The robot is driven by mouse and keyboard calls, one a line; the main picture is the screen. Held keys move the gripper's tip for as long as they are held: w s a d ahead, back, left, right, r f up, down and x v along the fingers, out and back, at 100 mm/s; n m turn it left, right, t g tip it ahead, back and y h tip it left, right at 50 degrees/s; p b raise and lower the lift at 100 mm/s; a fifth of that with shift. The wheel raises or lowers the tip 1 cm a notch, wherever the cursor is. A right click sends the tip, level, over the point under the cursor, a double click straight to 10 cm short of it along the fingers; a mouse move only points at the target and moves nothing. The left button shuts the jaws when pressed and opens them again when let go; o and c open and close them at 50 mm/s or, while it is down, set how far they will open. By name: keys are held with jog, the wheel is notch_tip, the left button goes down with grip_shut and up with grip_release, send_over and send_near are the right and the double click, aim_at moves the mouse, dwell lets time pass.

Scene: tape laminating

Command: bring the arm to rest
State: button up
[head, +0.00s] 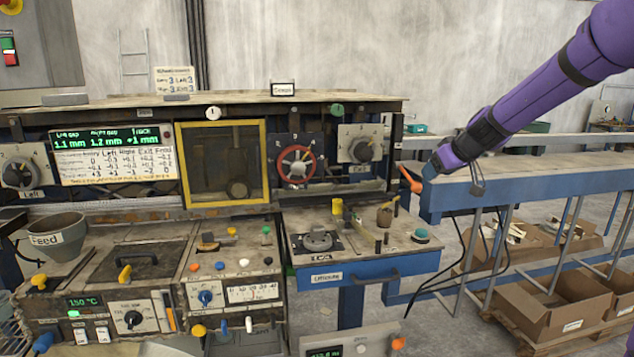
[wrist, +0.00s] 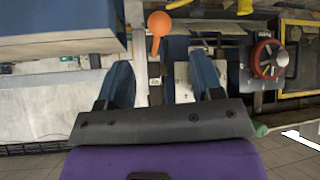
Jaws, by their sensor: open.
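My purple arm reaches in from the upper right in the head view. My gripper (head: 436,166) hangs in the air at the left end of the blue-edged bench on the right. In the wrist view, the two blue fingers of my gripper (wrist: 163,85) stand apart with nothing between them. An orange round-headed piece (head: 411,180) shows just left of the fingertips in the head view. The same orange piece (wrist: 158,25) lies beyond the fingers in the wrist view, apart from them. I cannot tell what it is fixed to.
The machine has a yellow-framed window (head: 222,202), a red handwheel (head: 296,164) and a display panel (head: 113,153). A blue lifting table (head: 361,269) with small tools stands below it. The blue-edged bench (head: 530,191) and cardboard boxes (head: 555,297) are on the right. Dark cables hang below my gripper.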

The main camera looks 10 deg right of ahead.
jog(key=s+a+r+g+h, duration=0.1)
jog(key=s+a+r+g, duration=0.25)
jog(key=s+a, duration=1.25)
jog(key=s+m, duration=0.3)
jog(key=s, duration=1.9)
jog(key=shift+s+d+f+h, duration=0.25)
jog(key=shift+d+h, duration=0.1)
jog(key=shift+h, duration=0.05)
